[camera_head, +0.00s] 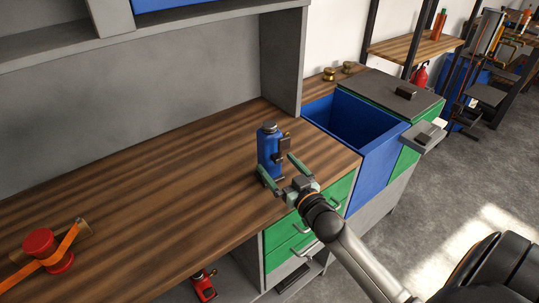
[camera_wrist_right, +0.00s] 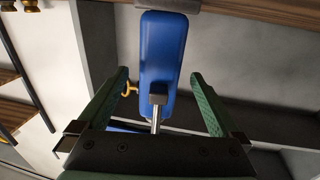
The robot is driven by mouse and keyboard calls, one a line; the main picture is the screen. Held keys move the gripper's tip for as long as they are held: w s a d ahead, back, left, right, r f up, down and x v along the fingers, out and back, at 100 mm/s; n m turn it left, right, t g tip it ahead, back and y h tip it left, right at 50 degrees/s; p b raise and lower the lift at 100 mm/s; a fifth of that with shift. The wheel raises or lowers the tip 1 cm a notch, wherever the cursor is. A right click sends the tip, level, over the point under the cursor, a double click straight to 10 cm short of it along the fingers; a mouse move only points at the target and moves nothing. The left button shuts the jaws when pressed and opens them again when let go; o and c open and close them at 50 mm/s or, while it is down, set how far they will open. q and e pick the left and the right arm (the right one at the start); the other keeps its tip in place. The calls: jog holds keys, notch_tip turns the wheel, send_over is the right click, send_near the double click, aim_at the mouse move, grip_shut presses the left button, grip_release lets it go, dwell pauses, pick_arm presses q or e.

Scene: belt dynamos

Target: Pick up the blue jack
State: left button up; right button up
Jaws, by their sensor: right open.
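The blue jack (camera_head: 268,148) stands upright on the wooden workbench (camera_head: 170,195), close to its right end. It has a grey cap on top and a dark fitting on its right side. My right gripper (camera_head: 275,162) is open at the jack's near side, with one green finger toward each side of it. In the right wrist view the blue jack (camera_wrist_right: 163,50) lines up with the gap between the open fingers of the gripper (camera_wrist_right: 159,74), and nothing is clamped. I cannot tell how far the fingertips reach around it. My left gripper is not in view.
A grey panel (camera_head: 284,60) rises behind the jack. An open blue bin (camera_head: 365,150) is to the right, beside green drawers (camera_head: 290,240). A red spool with an orange strap (camera_head: 48,250) lies at the left. A red jack (camera_head: 204,285) is below the bench. The middle benchtop is clear.

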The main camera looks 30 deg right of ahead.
aim_at(275, 159)
jog(key=shift+w+d, duration=0.15)
jog(key=shift+w, duration=1.7)
jog(key=shift+c, duration=0.2)
grip_shut()
jog(key=shift+r, duration=0.35)
